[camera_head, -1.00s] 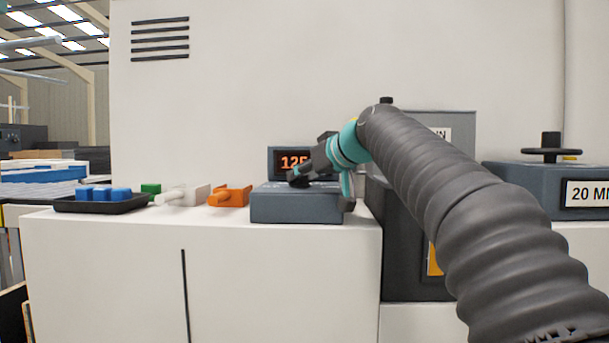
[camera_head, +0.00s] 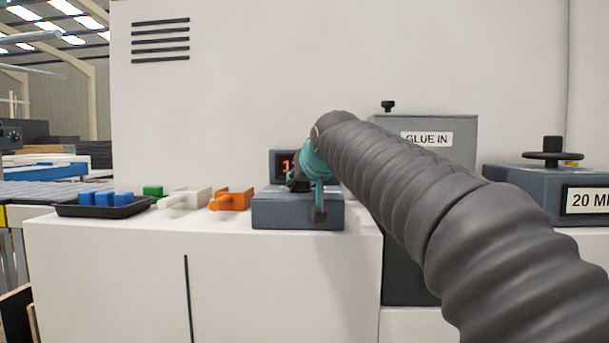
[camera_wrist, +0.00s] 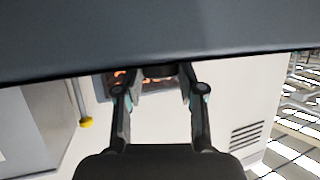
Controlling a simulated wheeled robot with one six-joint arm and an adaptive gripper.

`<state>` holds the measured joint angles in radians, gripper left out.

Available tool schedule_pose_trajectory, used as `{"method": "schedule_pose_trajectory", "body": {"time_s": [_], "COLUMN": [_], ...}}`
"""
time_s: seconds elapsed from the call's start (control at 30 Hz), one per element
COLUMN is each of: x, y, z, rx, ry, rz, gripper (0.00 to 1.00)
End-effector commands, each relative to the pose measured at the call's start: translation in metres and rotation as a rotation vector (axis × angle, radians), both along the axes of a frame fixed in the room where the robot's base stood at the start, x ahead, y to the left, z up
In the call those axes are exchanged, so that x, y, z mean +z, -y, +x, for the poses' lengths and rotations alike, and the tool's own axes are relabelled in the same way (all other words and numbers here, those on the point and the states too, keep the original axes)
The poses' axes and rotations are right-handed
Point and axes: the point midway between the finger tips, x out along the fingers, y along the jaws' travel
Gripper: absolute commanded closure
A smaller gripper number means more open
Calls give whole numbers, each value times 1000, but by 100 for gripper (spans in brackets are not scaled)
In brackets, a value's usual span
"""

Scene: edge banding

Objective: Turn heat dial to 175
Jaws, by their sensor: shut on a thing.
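The heat control box (camera_head: 297,212) is a low grey block on the white counter. Its dark display (camera_head: 279,164) glows orange; only a first digit 1 shows, as my arm hides the rest. My gripper (camera_head: 298,183) is down at the top of the box, in front of the display. In the wrist view my gripper (camera_wrist: 158,76) is shut on a dark round piece, the heat dial (camera_wrist: 158,70), with a finger on each side. The display (camera_wrist: 135,84) shows partly behind the fingers, its digits unreadable. The dial's pointer and scale are hidden.
Left of the box stand an orange handle (camera_head: 231,200), a white handle (camera_head: 185,199) and a black tray (camera_head: 105,208) with blue blocks. To the right are a grey GLUE IN unit (camera_head: 455,160) and a 20 MM box (camera_head: 540,190) with a black knob.

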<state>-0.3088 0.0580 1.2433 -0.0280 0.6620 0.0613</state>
Motion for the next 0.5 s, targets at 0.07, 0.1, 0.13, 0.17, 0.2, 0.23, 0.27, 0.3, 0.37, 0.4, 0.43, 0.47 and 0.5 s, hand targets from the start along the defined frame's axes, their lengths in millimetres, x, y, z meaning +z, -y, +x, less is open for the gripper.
{"method": "schedule_pose_trajectory", "body": {"time_s": [0.07, 0.1, 0.13, 0.17, 0.2, 0.23, 0.27, 0.3, 0.37, 0.4, 0.43, 0.47, 0.5], "x": [2, 1, 1, 1, 1, 0, 0, 0, 0, 0, 0, -1, -1], "y": [-4, -4, -4, -5, -5, -6, -6, -6, -7, -8, -8, -9, -9], "z": [-1, -1, -1, -1, -1, -1, -1, -1, -1, -1, -1, -1, -1], "rx": [-41, -65, -83, -100, -124, -143, -161, -185, -221, -247, -266, -284, -310], "ry": [2, 3, 2, 2, 2, 3, 2, 4, 3, 3, 3, 2, 3], "rz": [-1, -1, -1, -1, 0, 0, 0, 0, 1, 0, 1, 1, 1], "gripper": [96, 96, 96, 96, 96, 96, 96, 96, 96, 96, 96, 96, 96]}}
